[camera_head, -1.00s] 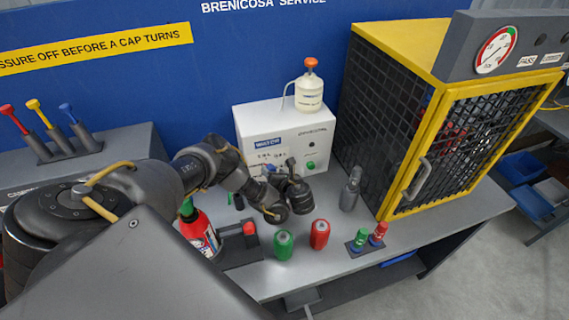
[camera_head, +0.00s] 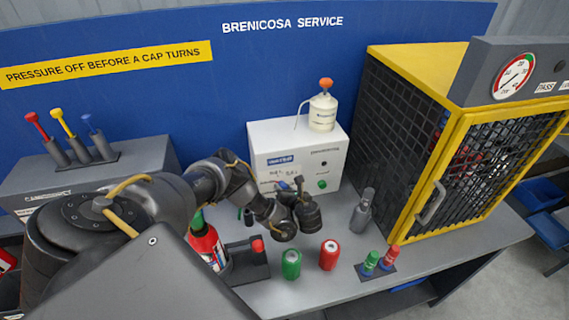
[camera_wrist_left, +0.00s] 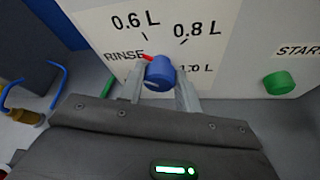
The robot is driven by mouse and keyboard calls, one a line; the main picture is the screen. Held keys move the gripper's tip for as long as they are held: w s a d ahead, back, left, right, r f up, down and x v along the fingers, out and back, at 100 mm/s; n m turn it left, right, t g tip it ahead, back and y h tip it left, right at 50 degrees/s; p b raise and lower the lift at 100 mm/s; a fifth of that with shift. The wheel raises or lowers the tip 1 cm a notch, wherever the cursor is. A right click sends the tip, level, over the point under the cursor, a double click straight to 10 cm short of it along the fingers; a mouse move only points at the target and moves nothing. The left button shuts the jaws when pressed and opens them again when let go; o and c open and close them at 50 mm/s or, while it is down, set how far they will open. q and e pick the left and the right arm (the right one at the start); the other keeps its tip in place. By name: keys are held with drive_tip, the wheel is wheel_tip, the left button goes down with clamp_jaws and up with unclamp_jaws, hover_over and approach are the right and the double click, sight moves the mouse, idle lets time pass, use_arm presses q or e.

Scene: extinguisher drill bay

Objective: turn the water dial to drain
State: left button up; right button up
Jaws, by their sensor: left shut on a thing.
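The water dial (camera_wrist_left: 160,73) is a blue knob with a red pointer, on the white box's front (camera_head: 265,133). In the left wrist view the pointer is turned up and left, close to the word RINSE. The marks 0.6 L, 0.8 L and 1.0 L run around it; another mark at lower left is mostly hidden by the finger. My left gripper (camera_wrist_left: 160,88) is shut on the dial, one finger on each side. In the head view the left gripper (camera_head: 288,188) is at the box's front and largely covers the dial. My right gripper is not in view.
A green START button (camera_wrist_left: 279,83) is right of the dial. A white bottle with an orange cap (camera_head: 322,112) stands on the box. A red extinguisher (camera_head: 207,246), green can (camera_head: 291,264) and red can (camera_head: 329,255) stand in front. A yellow-framed cage (camera_head: 440,165) stands at right.

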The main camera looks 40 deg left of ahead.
use_arm(q)
drive_tip(key=shift+s+a+f+n+t+h, duration=0.15)
drive_tip(key=shift+n+t+h, duration=0.4)
drive_tip(key=shift+n+t, duration=1)
drive_tip(key=shift+s+a+n+t+h, duration=0.15)
drive_tip(key=shift+n+t+h, duration=0.45)
drive_tip(key=shift+n, duration=1.65)
drive_tip(key=shift+s+f+n+t+h, duration=0.15)
drive_tip(key=shift+n+t+h, duration=0.3)
drive_tip(key=shift+n+t, duration=1.15)
drive_tip(key=shift+n+g, duration=0.25)
drive_tip(key=shift+n, duration=0.15)
drive_tip(key=o, duration=1)
drive_tip(key=shift+c, duration=0.2)
drive_tip(key=shift+r, duration=0.1)
